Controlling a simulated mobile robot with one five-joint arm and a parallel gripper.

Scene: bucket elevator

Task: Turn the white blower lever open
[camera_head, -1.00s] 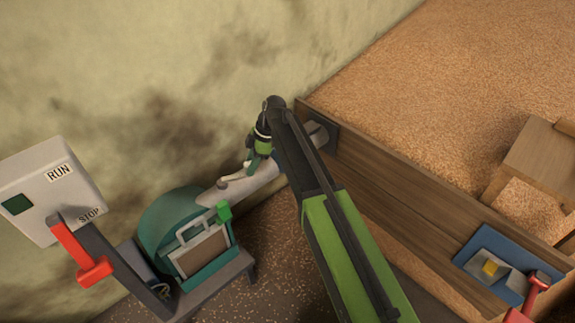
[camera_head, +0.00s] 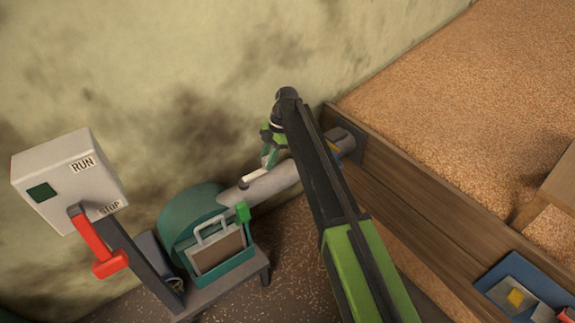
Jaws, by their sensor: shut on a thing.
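The white blower lever (camera_head: 254,178) is a short handle on top of the grey blower pipe (camera_head: 273,187), which runs right from the green blower housing (camera_head: 191,209). My gripper (camera_head: 268,158), with green fingers, reaches down beside the wall at the lever's far end. It is shut on the white lever, near its upper right end. My arm covers part of the pipe, and the exact contact of the fingers is small and partly hidden.
At left stands a grey control box (camera_head: 70,180) marked RUN and STOP, with a red lever (camera_head: 97,245). A wooden bin wall (camera_head: 420,210) holds grain (camera_head: 440,110) at right. A blue plate (camera_head: 525,290) is at lower right. The stained wall is close behind my gripper.

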